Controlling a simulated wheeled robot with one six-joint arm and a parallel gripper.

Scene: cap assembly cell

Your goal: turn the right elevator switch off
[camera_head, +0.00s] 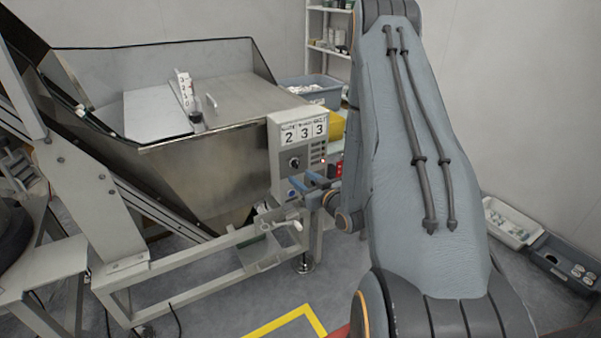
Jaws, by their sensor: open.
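A grey control box (283,147) with number plates reading 2 3 3 stands at the right end of the steel hopper. A black rotary knob (294,162) is on its front face, with small labels and indicators to its right. The knob's exact setting is too small to tell. My gripper (304,182) has two blue-grey fingers, spread apart and empty. It is in front of the box's lower part, below and right of the knob; contact cannot be told.
The steel hopper (205,180) and its metal frame (200,290) fill the left side. Red and yellow (337,124) items are partly hidden behind my arm. Trays (512,222) lie on the floor at right. The floor in front, with yellow tape (285,320), is mostly clear.

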